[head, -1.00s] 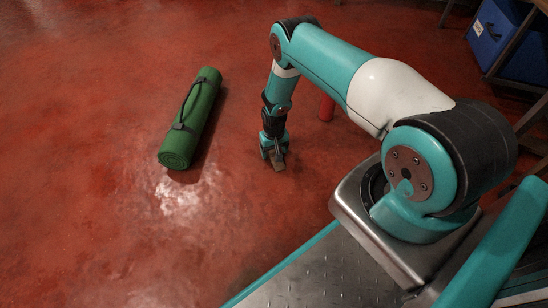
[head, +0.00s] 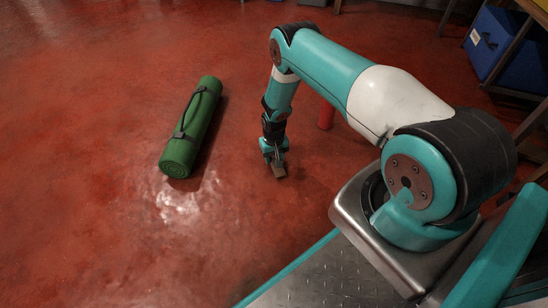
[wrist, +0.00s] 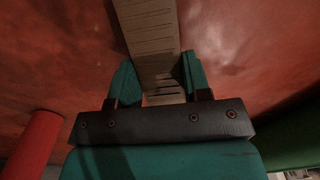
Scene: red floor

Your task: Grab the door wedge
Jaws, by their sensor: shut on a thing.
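The door wedge (head: 279,171) is a small brown piece held at the end of my arm in the head view. In the wrist view the door wedge (wrist: 150,38) is a long, ridged, tan-brown strip running up from between the fingers. My gripper (head: 274,156) is shut on it, with one teal finger on each side in the wrist view (wrist: 157,85). The wedge's far end runs out of the wrist view. I cannot tell whether it touches the floor.
A rolled green mat (head: 192,128) with dark straps lies on the red floor left of my gripper. A red cylinder (head: 326,115) stands behind my arm. A blue bin (head: 511,48) sits in a rack at the upper right. The floor in front and far left is clear.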

